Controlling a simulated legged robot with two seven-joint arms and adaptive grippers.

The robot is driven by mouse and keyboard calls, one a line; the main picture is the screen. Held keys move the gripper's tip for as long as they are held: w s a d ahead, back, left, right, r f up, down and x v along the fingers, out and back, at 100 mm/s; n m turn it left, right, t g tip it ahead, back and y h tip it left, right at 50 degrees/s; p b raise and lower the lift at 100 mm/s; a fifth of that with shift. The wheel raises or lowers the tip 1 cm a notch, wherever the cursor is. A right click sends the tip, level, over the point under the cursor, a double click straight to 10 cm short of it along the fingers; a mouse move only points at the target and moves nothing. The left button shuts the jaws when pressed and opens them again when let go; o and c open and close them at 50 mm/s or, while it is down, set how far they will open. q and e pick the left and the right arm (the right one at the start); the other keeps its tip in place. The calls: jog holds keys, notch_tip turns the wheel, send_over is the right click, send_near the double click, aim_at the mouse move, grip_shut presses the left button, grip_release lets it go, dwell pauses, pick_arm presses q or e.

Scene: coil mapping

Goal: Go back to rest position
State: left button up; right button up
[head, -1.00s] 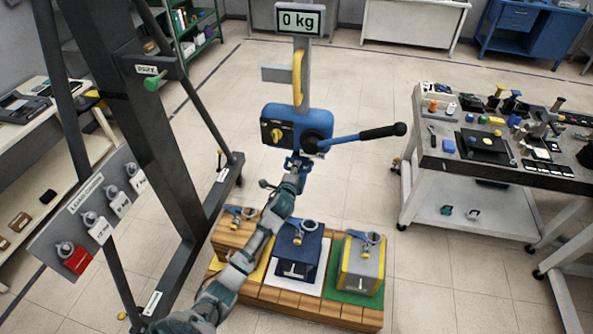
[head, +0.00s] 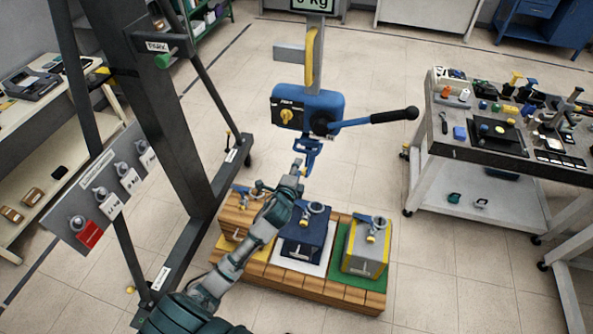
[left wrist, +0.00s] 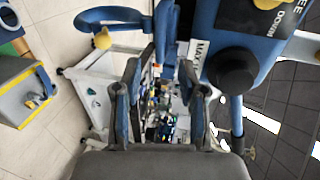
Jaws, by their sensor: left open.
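My left gripper (head: 297,166) is in the middle of the head view, just below and left of the blue hook (head: 309,158) of the hoist. In the left wrist view its two fingers (left wrist: 160,95) are apart with nothing between them. The blue hoist body (head: 306,108) with its black-handled lever (head: 385,117) hangs above the gripper. The hoist also fills the upper right of the left wrist view (left wrist: 240,60). My left arm reaches in from the bottom of the head view. My right gripper is out of view.
Below stand a wooden block (head: 238,218), a dark blue block (head: 300,246) and a grey-yellow block (head: 366,250) on a wooden pallet (head: 310,291). A dark frame (head: 165,120) and a shackle board (head: 100,190) are left. A tool cart (head: 465,152) is right.

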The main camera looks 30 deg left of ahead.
pick_arm(q)
jog(key=shift+s, duration=0.25)
dwell(0.3)
jog(key=s+f+n+g+h+b, duration=0.1)
jog(key=s+f+n+g+b, duration=0.2)
jog(key=f, duration=2.1)
jog(key=s+d+f+n+g+h, duration=0.1)
jog(key=s+f+g, duration=0.1)
jog(key=s+f, duration=0.5)
jog(key=s+d+f+n+g, duration=0.15)
jog(key=s+f, duration=0.25)
jog(key=f, duration=0.7)
jog(key=s+d+f+n+g+h, duration=0.1)
jog(key=s+d+f+n+g, duration=0.2)
jog(key=s+f, duration=1.15)
jog(key=s+d+f+n+g, duration=0.1)
jog(key=s+f, duration=0.2)
jog(key=s, duration=0.5)
jog(key=s+d+f+n+g+b, duration=0.1)
jog(key=s+f+n+g, duration=0.1)
jog(key=s, duration=0.7)
jog(key=s+d+f+n+g+b, duration=0.1)
jog(key=s+f, duration=0.3)
jog(key=s, duration=0.4)
jog(key=shift+s+d+f+g+h, duration=0.2)
jog(key=shift+s+d+g+h, duration=0.1)
jog(key=shift+d+g+h, duration=0.1)
